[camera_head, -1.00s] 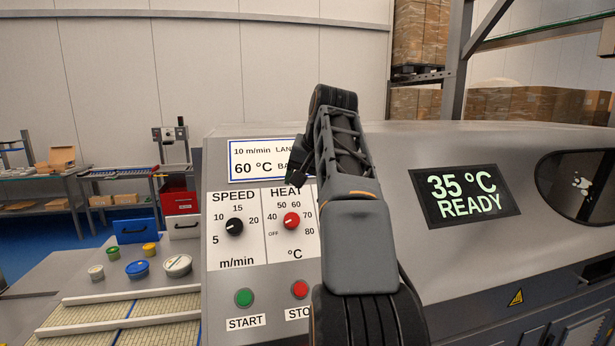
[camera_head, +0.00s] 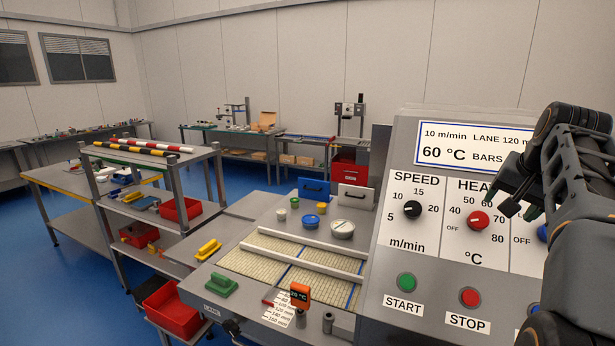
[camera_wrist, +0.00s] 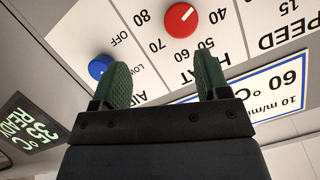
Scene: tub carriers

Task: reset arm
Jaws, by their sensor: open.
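My gripper (camera_head: 521,204) is at the right of the head view, in front of the machine's control panel, near the red heat knob (camera_head: 478,220). In the wrist view its two green-padded fingers (camera_wrist: 160,84) stand apart with nothing between them. The panel with the red knob (camera_wrist: 180,19) and a blue knob (camera_wrist: 101,67) lies beyond the fingers. The gripper looks clear of both knobs. My arm hides part of the panel's right side. The black speed knob (camera_head: 412,210) is left of the heat knob.
Green start button (camera_head: 407,282) and red stop button (camera_head: 470,297) sit low on the panel. Left of it is a belt bed (camera_head: 262,262) with white rails and an orange gauge (camera_head: 300,295). A shelved cart (camera_head: 183,241) with red bins stands further left. Blue floor is open beyond.

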